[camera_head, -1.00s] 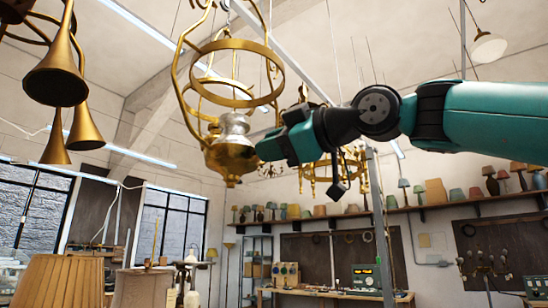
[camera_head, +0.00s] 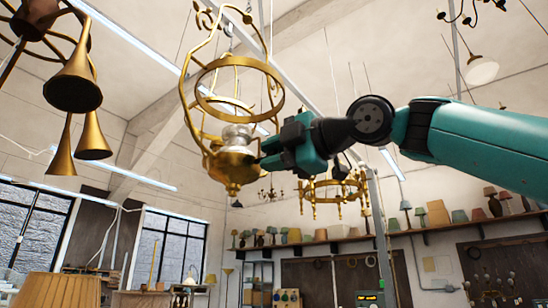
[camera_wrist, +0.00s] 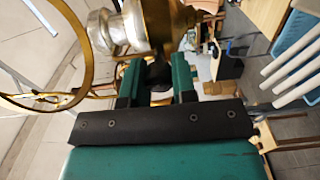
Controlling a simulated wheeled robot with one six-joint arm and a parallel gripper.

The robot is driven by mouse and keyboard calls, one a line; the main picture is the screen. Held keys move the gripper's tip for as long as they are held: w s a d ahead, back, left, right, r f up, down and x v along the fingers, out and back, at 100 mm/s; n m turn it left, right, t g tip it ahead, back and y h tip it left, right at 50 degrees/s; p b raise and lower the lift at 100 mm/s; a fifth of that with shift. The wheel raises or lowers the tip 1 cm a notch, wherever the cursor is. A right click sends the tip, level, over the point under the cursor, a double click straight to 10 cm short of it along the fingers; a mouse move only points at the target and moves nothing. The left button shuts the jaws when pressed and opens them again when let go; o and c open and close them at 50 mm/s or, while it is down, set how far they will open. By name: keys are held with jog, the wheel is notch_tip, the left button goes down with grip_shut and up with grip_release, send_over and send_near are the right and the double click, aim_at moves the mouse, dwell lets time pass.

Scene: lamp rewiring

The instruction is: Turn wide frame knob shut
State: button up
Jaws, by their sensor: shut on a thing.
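The wide-frame lamp is a hanging brass fixture (camera_head: 208,100) with a large ring and curved arms, left of centre in the head view. Its round brass body (camera_head: 228,170) has a silvery collar (camera_head: 237,134) on top. My gripper (camera_head: 266,156) reaches in from the right and meets the right side of the brass body. In the wrist view my green fingers (camera_wrist: 157,72) are closed around a small dark knob (camera_wrist: 157,74) beside the brass body (camera_wrist: 165,18). The knob is hidden by the fingers in the head view, and its turned position cannot be told.
A fixture with brass horn shades (camera_head: 75,85) hangs at the upper left. A ring-shaped brass chandelier (camera_head: 332,190) hangs behind my gripper. A shelf of lampshades (camera_head: 375,238) runs along the back wall.

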dwell(0.4)
jog(key=o, duration=0.9)
jog(key=shift+b+v, duration=0.95)
jog(key=shift+v, duration=7.75)
jog(key=shift+f, duration=0.1)
